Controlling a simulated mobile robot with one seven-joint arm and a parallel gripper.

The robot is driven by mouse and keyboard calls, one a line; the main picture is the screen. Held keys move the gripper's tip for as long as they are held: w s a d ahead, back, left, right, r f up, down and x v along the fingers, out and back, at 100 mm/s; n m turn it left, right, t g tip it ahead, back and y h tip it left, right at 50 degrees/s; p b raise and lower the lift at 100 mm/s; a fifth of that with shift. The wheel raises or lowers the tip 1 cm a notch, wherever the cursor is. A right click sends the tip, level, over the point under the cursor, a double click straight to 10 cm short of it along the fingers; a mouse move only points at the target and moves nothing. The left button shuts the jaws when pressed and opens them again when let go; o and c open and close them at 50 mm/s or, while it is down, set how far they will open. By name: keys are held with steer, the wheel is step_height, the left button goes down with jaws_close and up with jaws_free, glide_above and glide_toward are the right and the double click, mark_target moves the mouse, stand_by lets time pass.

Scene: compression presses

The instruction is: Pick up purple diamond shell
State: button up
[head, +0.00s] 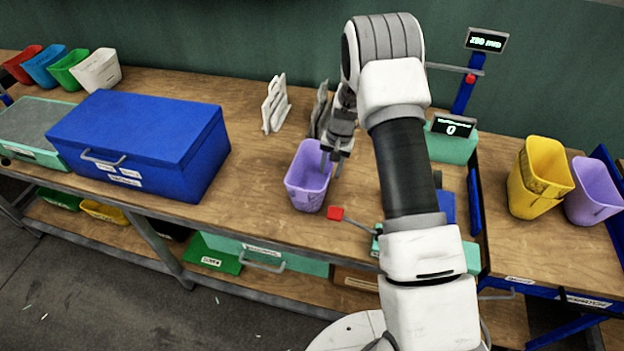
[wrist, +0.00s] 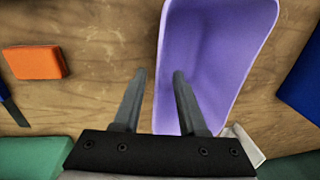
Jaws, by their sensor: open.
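A purple shell (head: 306,182), an open-topped cup, stands on the wooden bench in the middle of the head view. It fills the upper right of the wrist view (wrist: 225,50). Any diamond marking on it is too small to tell. My gripper (head: 333,167) is open and empty, pointing down at the shell's right rim. In the wrist view, my gripper's fingers (wrist: 158,78) lie either side of the shell's near wall, one over its inside and one over the bench. I cannot tell whether they touch it. A second purple shell (head: 592,192) stands at the far right.
Yellow shells (head: 540,178) stand beside the second purple one. A blue box (head: 140,145) stands to the left. A red-ended lever (head: 336,213) lies close in front of the shell; grey plates (head: 319,108) stand behind. Bare bench lies between box and shell.

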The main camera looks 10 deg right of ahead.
steer(key=shift+w+a+f+p, duration=0.1)
steer(key=shift+f+p, duration=0.1)
steer(key=shift+f, duration=0.8)
steer(key=shift+w+f+p, duration=0.1)
steer(key=shift+f+p, duration=0.05)
steer(key=shift+f, duration=0.8)
jaws_close()
